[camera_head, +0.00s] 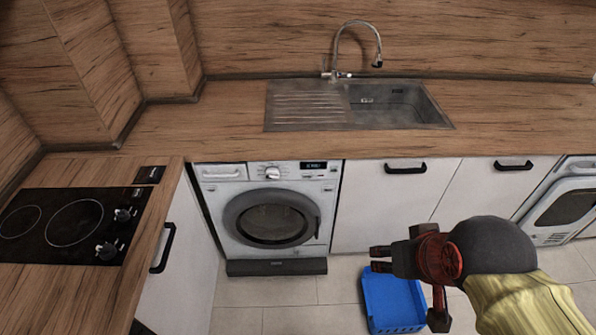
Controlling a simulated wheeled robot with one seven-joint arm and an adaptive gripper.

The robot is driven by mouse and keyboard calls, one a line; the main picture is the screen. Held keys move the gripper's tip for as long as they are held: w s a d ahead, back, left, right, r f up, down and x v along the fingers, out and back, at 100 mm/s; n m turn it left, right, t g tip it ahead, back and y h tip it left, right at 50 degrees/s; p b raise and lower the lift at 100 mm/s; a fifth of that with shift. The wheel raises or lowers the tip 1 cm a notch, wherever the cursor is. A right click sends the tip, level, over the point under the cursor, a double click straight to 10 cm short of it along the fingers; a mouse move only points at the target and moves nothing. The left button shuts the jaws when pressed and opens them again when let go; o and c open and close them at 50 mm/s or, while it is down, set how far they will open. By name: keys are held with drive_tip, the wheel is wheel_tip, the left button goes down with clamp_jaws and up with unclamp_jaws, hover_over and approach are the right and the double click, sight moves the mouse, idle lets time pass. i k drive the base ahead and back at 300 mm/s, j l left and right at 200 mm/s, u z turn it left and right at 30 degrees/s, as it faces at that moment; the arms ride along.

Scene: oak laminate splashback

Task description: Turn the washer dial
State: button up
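The washer (232,192) is a white front-loader under the wooden counter, with a round dark door (270,220) that looks shut. Its dial (272,173) is a small light knob at the middle of the top panel, left of a dark display (314,165). My gripper (378,259) is at the lower right, well below and to the right of the dial and apart from the washer.
A blue crate (392,303) stands on the floor below my gripper. A hob (62,228) with knobs is at the left, and a sink (395,103) is in the counter. A white appliance (562,205) is at the far right. The floor before the washer is clear.

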sight(272, 173)
drive_tip(key=j+z, duration=0.2)
drive_tip(key=j, duration=0.25)
drive_tip(key=k+j+z, duration=0.15)
drive_tip(key=j, duration=0.25)
drive_tip(key=j+z, duration=0.2)
drive_tip(key=j, duration=0.25)
drive_tip(key=k, duration=0.05)
